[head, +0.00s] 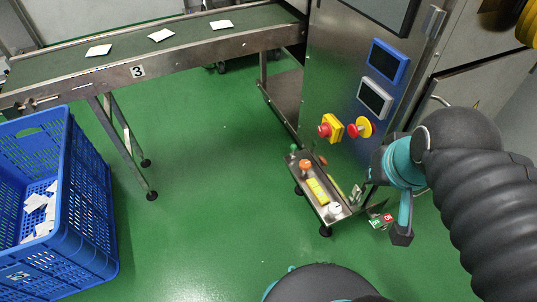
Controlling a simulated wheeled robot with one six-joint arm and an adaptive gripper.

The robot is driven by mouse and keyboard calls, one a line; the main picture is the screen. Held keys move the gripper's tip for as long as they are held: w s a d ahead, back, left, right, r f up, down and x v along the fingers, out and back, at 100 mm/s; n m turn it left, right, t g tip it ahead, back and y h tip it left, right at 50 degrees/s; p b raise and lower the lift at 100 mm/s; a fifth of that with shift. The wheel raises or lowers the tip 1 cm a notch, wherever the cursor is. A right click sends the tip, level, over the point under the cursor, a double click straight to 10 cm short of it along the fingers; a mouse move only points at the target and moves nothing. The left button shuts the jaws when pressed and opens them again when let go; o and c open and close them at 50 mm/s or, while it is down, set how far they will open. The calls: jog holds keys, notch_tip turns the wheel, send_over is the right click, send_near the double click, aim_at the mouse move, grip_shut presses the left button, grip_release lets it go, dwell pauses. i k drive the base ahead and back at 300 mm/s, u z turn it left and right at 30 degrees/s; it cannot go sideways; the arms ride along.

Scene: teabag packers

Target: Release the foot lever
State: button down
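A low metal shelf (328,210) stands at the foot of the steel machine (340,80). On it sit a yellow block (317,191), an orange knob (305,165), a white knob (335,209) and a small green knob (293,148). I cannot tell which of these parts, if any, is the foot lever, or its position. My gripper (402,236) hangs at the right of the shelf, apart from the white knob in the picture. Its fingers are mostly hidden behind its own body, so its opening does not show.
Red buttons on yellow bases (331,128) and two screens (387,62) are on the machine's front. A conveyor (180,45) carrying white teabag packets runs at the upper left. A blue crate (95,200) with packets stands at the left. The green floor between is clear.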

aim_at(293, 147)
jog(key=u, duration=3)
jog(key=k, duration=0.95)
jog(key=z, duration=1.05)
jog(key=i, duration=1)
